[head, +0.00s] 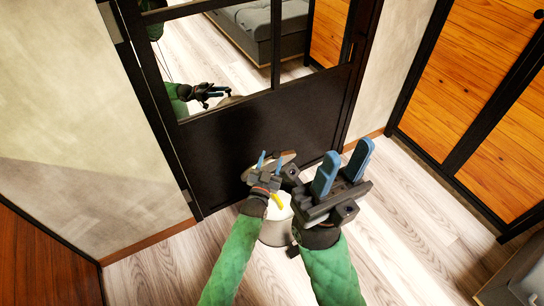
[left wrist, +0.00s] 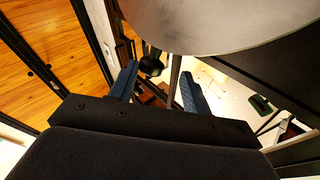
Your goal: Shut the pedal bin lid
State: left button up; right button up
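The pedal bin (head: 274,232) stands on the floor in front of the dark framed panel, a pale body partly hidden by my arms. Its lid (head: 288,158) is raised at the back, and the bin's mouth shows, with something yellow (head: 277,201) at it. My left gripper (head: 269,162) is open and empty, in front of the raised lid. In the left wrist view a large grey disc, apparently the lid (left wrist: 215,18), fills the top beyond my fingers; I cannot tell whether they touch it. My right gripper (head: 343,167) is open and empty, to the right of the bin.
The dark panel (head: 255,125) with mirror-like panes stands close behind the bin and shows my reflection. Wooden-panelled doors (head: 510,140) are at the right. Free wooden floor (head: 400,230) lies right of the bin, and more (head: 160,270) at the left.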

pick_arm(q)
jog(key=shift+p+v, duration=0.55)
jog(key=shift+v, duration=1.65)
jog(key=shift+f, duration=0.1)
dwell(0.4)
